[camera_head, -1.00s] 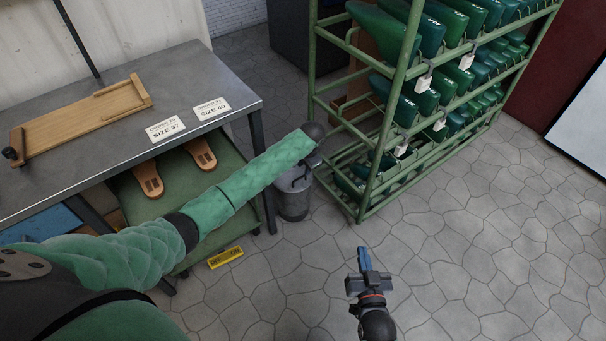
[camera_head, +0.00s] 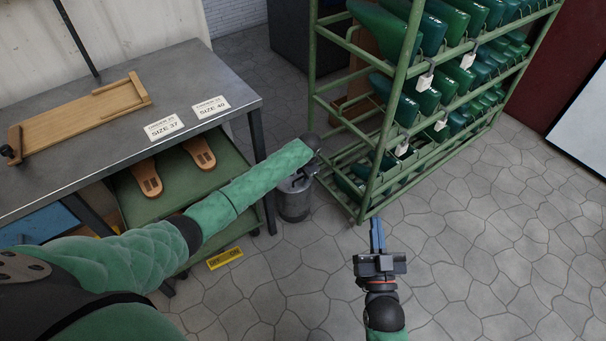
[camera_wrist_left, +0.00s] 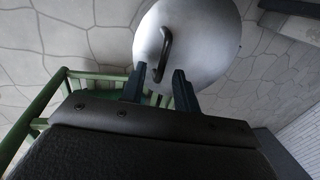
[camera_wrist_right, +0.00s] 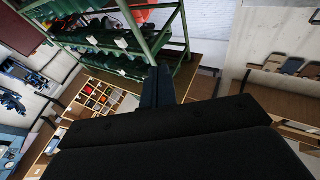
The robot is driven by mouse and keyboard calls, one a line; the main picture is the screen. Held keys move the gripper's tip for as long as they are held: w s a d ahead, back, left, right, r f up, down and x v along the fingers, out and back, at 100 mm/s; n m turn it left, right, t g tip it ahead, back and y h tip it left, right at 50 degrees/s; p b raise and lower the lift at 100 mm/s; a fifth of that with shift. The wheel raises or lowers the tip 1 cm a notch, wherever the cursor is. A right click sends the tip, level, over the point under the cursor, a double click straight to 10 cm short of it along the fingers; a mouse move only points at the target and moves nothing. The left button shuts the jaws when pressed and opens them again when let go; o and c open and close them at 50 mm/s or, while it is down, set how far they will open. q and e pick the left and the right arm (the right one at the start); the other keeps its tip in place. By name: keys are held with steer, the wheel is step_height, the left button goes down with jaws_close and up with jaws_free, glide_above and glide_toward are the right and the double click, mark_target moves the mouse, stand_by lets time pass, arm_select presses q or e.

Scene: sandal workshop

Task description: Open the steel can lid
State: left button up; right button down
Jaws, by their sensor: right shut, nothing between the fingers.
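The grey steel can (camera_head: 294,205) stands on the floor between the steel table and the green rack. My left gripper (camera_head: 309,172) is over the can's top and partly covers it in the head view. In the left wrist view, the round lid (camera_wrist_left: 212,35) is on the can, with a dark curved handle (camera_wrist_left: 166,45) across it. The left gripper (camera_wrist_left: 159,74) is open, its two fingers apart near the lower end of the handle. I cannot tell whether they touch it. My right gripper (camera_head: 377,236) is shut and empty over the floor at the right.
Floor (camera_head: 470,250) at the front right is clear.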

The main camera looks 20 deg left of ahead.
arm_select(q)
jaws_close()
stand_by(0.3)
